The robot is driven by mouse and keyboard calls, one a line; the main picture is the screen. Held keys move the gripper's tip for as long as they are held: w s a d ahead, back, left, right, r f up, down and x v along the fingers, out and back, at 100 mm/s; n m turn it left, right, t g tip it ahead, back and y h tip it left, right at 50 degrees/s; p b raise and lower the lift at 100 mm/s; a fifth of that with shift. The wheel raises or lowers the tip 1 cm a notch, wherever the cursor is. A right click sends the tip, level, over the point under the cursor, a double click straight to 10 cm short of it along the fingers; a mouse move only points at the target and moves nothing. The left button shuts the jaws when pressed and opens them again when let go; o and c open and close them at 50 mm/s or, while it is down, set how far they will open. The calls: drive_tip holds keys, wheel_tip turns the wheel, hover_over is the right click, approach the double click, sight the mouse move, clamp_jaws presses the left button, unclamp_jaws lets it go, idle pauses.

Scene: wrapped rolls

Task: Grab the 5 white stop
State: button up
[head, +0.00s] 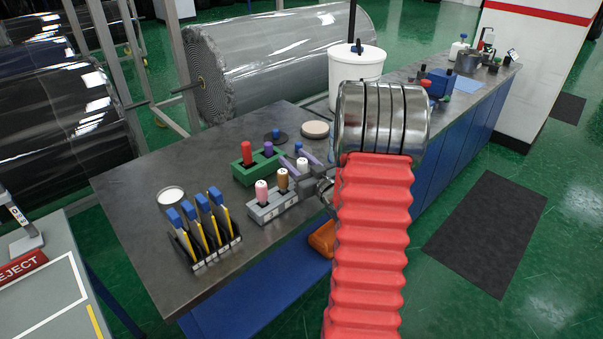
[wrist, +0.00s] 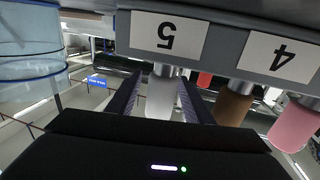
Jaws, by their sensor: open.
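The white stop (head: 302,164) stands upright in the right end slot of a grey block (head: 265,211) on the dark bench. In the wrist view the white stop (wrist: 161,97) hangs beneath a label reading 5, as that view is upside down. My gripper (head: 300,158) is open, with one finger on each side of the white stop. In the wrist view my gripper (wrist: 161,78) shows gaps beside the stop, so it appears unclasped. The silver and red arm hides part of the bench.
A brown stop (head: 283,180) and a pink stop (head: 262,192) share the grey block. A green block (head: 243,174) with red and purple stops stands close behind. A black rack (head: 206,252) of blue-topped tools is at the front left. Bench room is clear at far left.

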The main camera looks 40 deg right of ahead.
drive_tip(key=shift+c, duration=0.3)
clamp_jaws()
idle(0.5)
wheel_tip(320, 180, up, 10)
idle(0.8)
idle(0.4)
